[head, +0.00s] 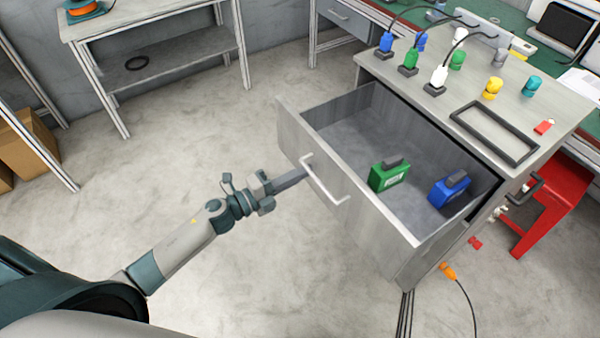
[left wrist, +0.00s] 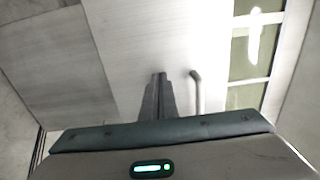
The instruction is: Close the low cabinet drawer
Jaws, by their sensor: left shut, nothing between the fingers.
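The low cabinet's drawer (head: 360,215) is pulled well out, and its open top shows in the head view. A pale bar handle (head: 323,183) is on its front; the handle also shows in the left wrist view (left wrist: 197,90). A green box (head: 388,176) and a blue box (head: 450,190) stand inside the drawer. My left gripper (head: 303,173) is shut and empty, its tips at the drawer front beside the upper left end of the handle. Whether the tips touch the front I cannot tell. In the left wrist view the shut fingers (left wrist: 158,95) point at the front panel. My right gripper is not in view.
The cabinet top (head: 480,90) holds several coloured plugs, connectors and a black frame (head: 494,132). A red stool (head: 555,205) stands to the right. An orange plug (head: 448,271) with a cable lies on the floor below the drawer. The floor to the left is clear.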

